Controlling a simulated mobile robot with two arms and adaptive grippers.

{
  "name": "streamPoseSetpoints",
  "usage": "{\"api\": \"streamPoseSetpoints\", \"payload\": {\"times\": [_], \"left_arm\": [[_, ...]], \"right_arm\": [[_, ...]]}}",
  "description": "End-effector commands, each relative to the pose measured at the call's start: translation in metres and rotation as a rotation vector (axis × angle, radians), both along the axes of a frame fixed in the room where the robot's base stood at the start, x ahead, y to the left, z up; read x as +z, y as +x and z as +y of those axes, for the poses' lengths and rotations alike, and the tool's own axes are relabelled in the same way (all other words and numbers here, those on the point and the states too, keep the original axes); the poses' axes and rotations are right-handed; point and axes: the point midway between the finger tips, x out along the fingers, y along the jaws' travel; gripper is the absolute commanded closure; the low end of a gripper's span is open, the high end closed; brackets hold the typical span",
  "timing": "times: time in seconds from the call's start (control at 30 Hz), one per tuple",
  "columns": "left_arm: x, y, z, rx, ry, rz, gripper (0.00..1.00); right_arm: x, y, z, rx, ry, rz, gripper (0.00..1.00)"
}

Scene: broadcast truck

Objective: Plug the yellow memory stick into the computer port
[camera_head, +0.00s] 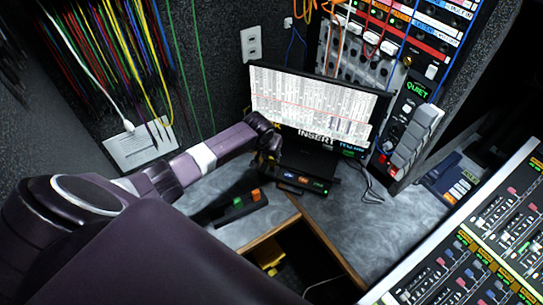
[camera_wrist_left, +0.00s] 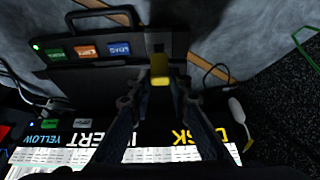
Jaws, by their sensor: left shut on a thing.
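My left gripper (camera_head: 268,157) is in front of the lower left part of the monitor, by the black computer unit (camera_head: 305,183). In the left wrist view my gripper's fingers (camera_wrist_left: 160,88) are shut on the yellow memory stick (camera_wrist_left: 160,68). The stick's far end points toward the dark right-hand part of the computer unit (camera_wrist_left: 120,75). I cannot tell whether it touches or enters a port. The stick is not clearly visible in the head view. The monitor (camera_head: 318,105) shows the words INSERT and YELLOW. My right gripper is not in view.
A black holder (camera_head: 228,211) with green and orange pieces lies on the grey desk (camera_head: 345,225), left of the unit. A rack (camera_head: 412,140) stands right of the monitor. A mixing console (camera_head: 470,245) fills the lower right. Cables hang at upper left.

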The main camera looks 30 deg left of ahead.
Motion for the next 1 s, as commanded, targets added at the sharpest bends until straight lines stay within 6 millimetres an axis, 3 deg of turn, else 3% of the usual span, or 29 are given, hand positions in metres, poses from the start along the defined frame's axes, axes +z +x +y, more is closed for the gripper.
{"api": "streamPoseSetpoints", "payload": {"times": [1.0], "left_arm": [[-0.013, 0.000, 0.000, 0.000, 0.000, 0.000, 0.95]], "right_arm": [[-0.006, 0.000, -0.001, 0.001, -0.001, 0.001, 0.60]]}}
